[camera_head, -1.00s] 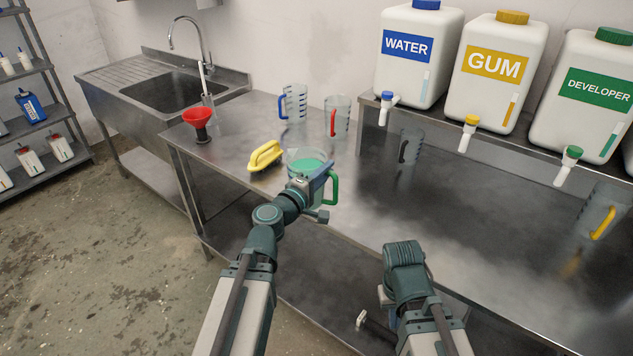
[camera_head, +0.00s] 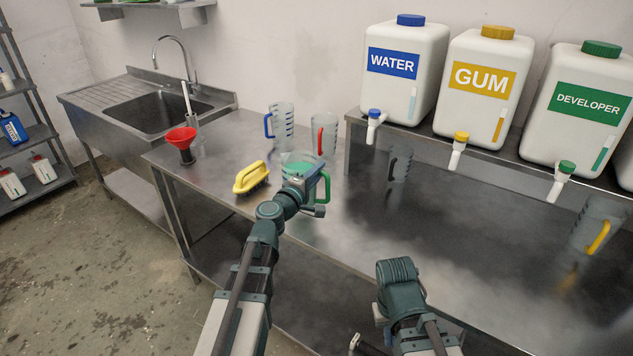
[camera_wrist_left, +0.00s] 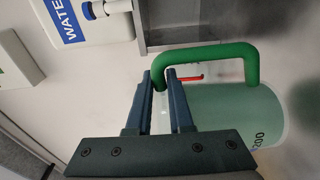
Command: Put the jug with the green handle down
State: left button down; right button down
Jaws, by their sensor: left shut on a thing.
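The jug with the green handle (camera_head: 323,188) holds pale green liquid and is above or on the steel table in the head view, in front of the red-handled jug (camera_head: 325,136). My left gripper (camera_head: 308,182) is shut on its green handle. The left wrist view shows the two fingers (camera_wrist_left: 165,78) at the handle (camera_wrist_left: 205,55), with the jug body (camera_wrist_left: 225,108) to the right. Whether its base touches the table is hidden.
A yellow brush (camera_head: 251,178) lies left of the held jug. A black-handled jug (camera_head: 400,163) and a yellow-handled jug (camera_head: 597,230) are at right, below the dispensers. The table's front middle (camera_head: 420,240) is clear.

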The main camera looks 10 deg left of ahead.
pick_arm(q)
jog(key=shift+w+a+f, duration=0.1)
jog(key=shift+w, duration=1.25)
pick_arm(e)
jog(key=shift+w+f, duration=0.1)
jog(key=shift+w, duration=0.15)
pick_arm(q)
jog(key=shift+w, duration=0.1)
